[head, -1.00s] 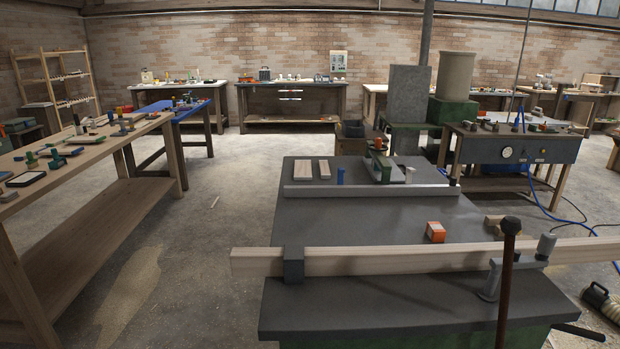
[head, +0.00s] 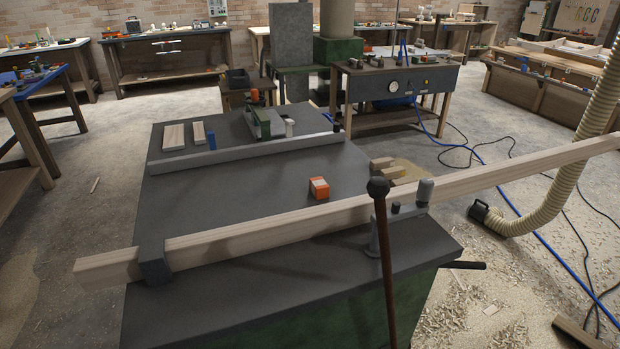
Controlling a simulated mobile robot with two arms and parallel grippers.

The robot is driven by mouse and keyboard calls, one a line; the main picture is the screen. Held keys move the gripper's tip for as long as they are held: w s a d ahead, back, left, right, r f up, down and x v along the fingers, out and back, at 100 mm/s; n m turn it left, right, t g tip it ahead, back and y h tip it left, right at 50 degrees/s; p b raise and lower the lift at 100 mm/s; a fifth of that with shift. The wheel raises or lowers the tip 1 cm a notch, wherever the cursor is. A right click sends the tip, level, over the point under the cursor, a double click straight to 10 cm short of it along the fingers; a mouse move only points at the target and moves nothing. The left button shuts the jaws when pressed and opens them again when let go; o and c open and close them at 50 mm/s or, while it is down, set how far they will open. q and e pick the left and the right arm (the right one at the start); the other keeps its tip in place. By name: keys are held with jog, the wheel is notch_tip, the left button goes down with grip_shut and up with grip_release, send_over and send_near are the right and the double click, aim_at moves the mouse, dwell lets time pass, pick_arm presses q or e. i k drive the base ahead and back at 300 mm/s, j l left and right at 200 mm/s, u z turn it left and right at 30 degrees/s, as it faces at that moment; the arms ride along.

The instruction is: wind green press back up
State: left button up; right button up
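No thing is clearly recognisable as a green press. A small green device (head: 263,122) stands on the far part of the grey machine table (head: 250,190) in front of me. This table has a green body (head: 350,310) below it. A brown lever with a dark ball knob (head: 378,188) rises at its near right side, and a short dark handle (head: 467,265) sticks out to the right. Farther back stands another green machine (head: 338,50) with a grey slab and a tan drum. Neither of my grippers is in view.
A long timber beam (head: 270,222) lies across the table, held by a grey clamp (head: 153,262), and juts far out to the right. An orange box (head: 319,188) sits behind it. A ribbed hose (head: 560,180), cables and shavings cover the right floor. The left floor is mostly clear.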

aim_at(254, 96)
jog(key=u, duration=0.25)
jog(key=j+u, duration=0.55)
jog(key=u, duration=0.15)
jog(key=i+j+u, duration=0.15)
jog(key=u, duration=0.15)
jog(key=i+j+u, duration=0.35)
jog(key=j+u, duration=0.15)
jog(key=i+j+u, duration=0.5)
jog(key=i+z, duration=0.3)
jog(key=i, duration=0.15)
jog(key=i+j+z, duration=0.35)
jog(key=i+l+z, duration=0.15)
jog(key=z, duration=0.25)
jog(key=i+z, duration=0.25)
jog(key=z, duration=0.2)
jog(key=i+z, duration=0.25)
jog(key=z, duration=0.15)
jog(key=i+z, duration=0.2)
jog(key=z, duration=0.2)
jog(key=i+j+z, duration=0.15)
jog(key=z, duration=0.25)
jog(key=i+z, duration=0.55)
jog(key=k+l, duration=0.05)
jog(key=k, duration=0.05)
